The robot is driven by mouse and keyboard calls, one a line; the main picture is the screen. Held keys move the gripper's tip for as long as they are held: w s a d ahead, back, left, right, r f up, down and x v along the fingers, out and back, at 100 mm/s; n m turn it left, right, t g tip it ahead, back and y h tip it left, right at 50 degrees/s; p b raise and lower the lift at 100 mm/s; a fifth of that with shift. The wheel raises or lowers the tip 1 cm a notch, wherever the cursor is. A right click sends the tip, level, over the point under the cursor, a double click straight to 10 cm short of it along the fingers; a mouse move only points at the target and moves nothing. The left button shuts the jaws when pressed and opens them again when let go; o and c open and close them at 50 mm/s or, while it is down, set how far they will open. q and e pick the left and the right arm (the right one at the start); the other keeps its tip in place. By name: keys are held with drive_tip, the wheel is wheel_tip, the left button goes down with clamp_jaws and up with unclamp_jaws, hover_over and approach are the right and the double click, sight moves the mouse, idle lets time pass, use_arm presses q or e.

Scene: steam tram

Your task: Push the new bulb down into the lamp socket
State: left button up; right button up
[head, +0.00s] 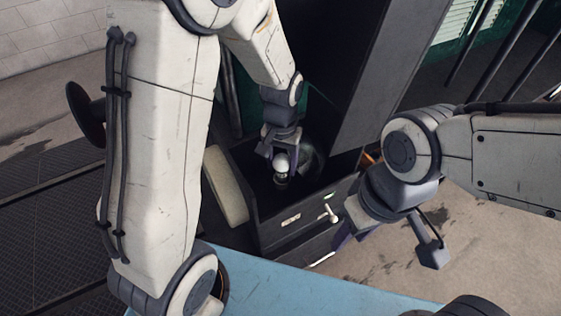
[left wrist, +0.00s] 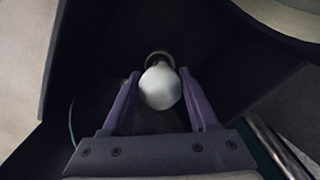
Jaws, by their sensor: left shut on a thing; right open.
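A white bulb (head: 281,162) is between the fingers of my left gripper (head: 279,155), which is shut on it, over the dark cabinet top in the head view. The bulb (left wrist: 160,87) also shows in the left wrist view, between the two purple fingers of the left gripper (left wrist: 161,85). A round, dark lamp socket (head: 281,179) is directly below the bulb, and its rim (left wrist: 159,57) shows just beyond the bulb in the left wrist view. How deep the bulb sits in the socket I cannot tell. My right gripper (head: 392,246) is open and empty, right of the cabinet.
The black cabinet (head: 285,237) has a front with a small label and a white-tipped lever (head: 331,214). A pale cushion-like pad (head: 226,186) stands at its left. A tall black panel (head: 385,70) rises behind. A blue surface (head: 300,284) lies in front.

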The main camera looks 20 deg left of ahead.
sight(281, 157)
use_arm(q)
drive_tip(key=shift+f+b, duration=0.65)
drive_tip(key=shift+f, duration=0.3)
idle(0.6)
drive_tip(key=o, duration=1.4)
drive_tip(key=shift+o, duration=0.6)
drive_tip(key=shift+r, duration=0.15)
drive_tip(key=shift+r+p, duration=2.85)
drive_tip(key=shift+r, duration=0.1)
drive_tip(key=shift+f, duration=0.1)
